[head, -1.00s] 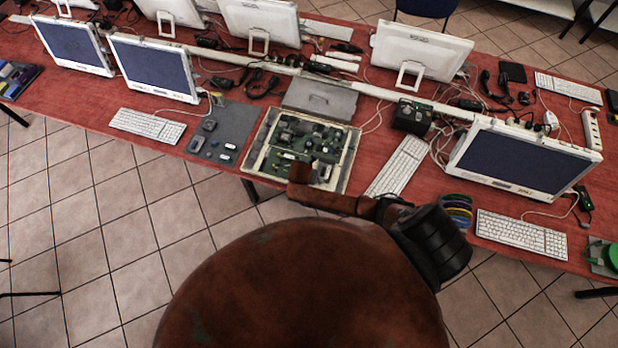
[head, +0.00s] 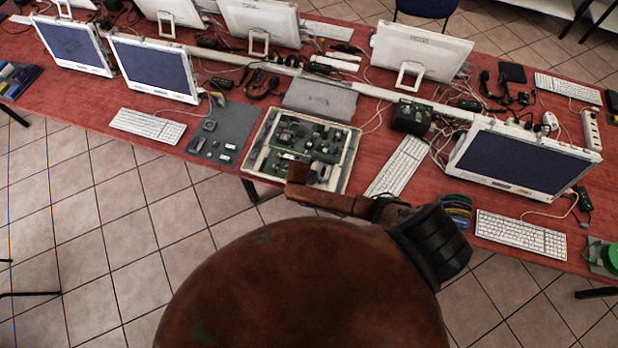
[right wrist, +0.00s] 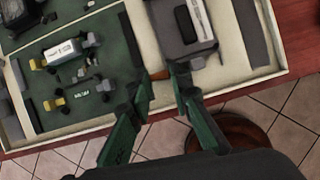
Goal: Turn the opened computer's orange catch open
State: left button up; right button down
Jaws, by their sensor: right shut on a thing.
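The opened computer (head: 352,160) lies on the red table in the head view, a shallow cream case with green boards. In the right wrist view its cream rim (right wrist: 68,133) crosses the picture. In the head view my arm covers the case's front edge and hides the fingertips. My left gripper is not in view.
A grey mat (head: 225,130) with small parts lies left of the case. A grey panel (head: 320,100) lies behind it. A white keyboard (head: 398,166) and a black box (head: 411,117) are close on the right. Monitors and loose cables stand around.

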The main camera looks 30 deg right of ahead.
jog(key=shift+w+r+m+g+h+p, duration=0.15)
jog(key=shift+m+g+h+p, duration=0.25)
jog(key=shift+m, duration=0.7)
jog(key=shift+w+a+m+g+p, duration=0.1)
jog(key=shift+m+g+p, duration=0.25)
jog(key=shift+m, duration=0.55)
jog(key=m, duration=0.2)
jog(key=m+g, duration=0.1)
jog(key=shift+w+m+g, duration=0.15)
jog(key=shift+m+g, duration=0.1)
jog(key=shift+m, duration=0.15)
jog(key=m, duration=0.2)
jog(key=m+g+b, duration=0.1)
jog(key=m, duration=0.1)
jog(key=shift+w+f+g, duration=0.15)
jog(key=shift+f+g, duration=0.05)
jog(key=shift+g, duration=0.1)
jog(key=shift+w+d+m+g+y+b, duration=0.15)
jog(key=shift+m+g+y+b, duration=0.3)
jog(key=shift+m, duration=0.9)
jog(key=shift+s+d+m+g+y+b, duration=0.1)
jog(key=shift+m+g+y+b, duration=0.35)
jog(key=shift+m, duration=0.9)
jog(key=c, duration=2)
grip_release()
jog(key=shift+c, duration=0.2)
